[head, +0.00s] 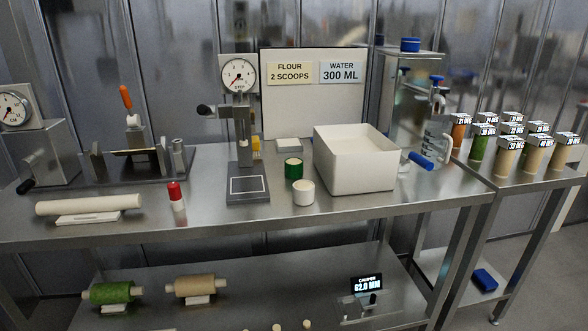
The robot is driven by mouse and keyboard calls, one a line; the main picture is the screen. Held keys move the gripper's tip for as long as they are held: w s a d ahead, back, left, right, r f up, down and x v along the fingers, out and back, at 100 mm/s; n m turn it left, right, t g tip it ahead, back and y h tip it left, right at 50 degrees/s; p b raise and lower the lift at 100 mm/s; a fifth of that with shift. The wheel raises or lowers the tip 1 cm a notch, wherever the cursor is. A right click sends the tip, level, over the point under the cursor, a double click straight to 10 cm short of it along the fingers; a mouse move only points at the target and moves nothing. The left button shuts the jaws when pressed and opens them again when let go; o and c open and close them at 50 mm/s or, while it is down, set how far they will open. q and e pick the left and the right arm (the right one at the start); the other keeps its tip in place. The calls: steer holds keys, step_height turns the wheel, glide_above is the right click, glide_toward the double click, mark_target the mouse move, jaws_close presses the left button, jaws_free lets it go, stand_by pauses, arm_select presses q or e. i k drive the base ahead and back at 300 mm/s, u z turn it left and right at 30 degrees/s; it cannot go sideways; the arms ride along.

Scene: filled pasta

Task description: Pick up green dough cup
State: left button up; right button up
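A green cup (294,171) with a pale top stands upright on the steel table in the head view, a little right of the press. A white cup (303,194) with a pale top stands just in front of it and to its right; the two look close together. Whether they touch I cannot tell. Neither of my grippers shows in the head view.
The dial press (247,188) stands left of the cups. A large white bin (354,178) stands close on their right. A small white block (288,145) lies behind. A red-capped bottle (176,197) and a white roller (88,205) are further left. The table front is clear.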

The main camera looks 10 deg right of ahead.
mark_target(293, 167)
steer(key=u, duration=0.3)
steer(key=k, duration=0.45)
steer(key=u, duration=0.5)
steer(key=i, duration=1.25)
steer(key=z, duration=1.05)
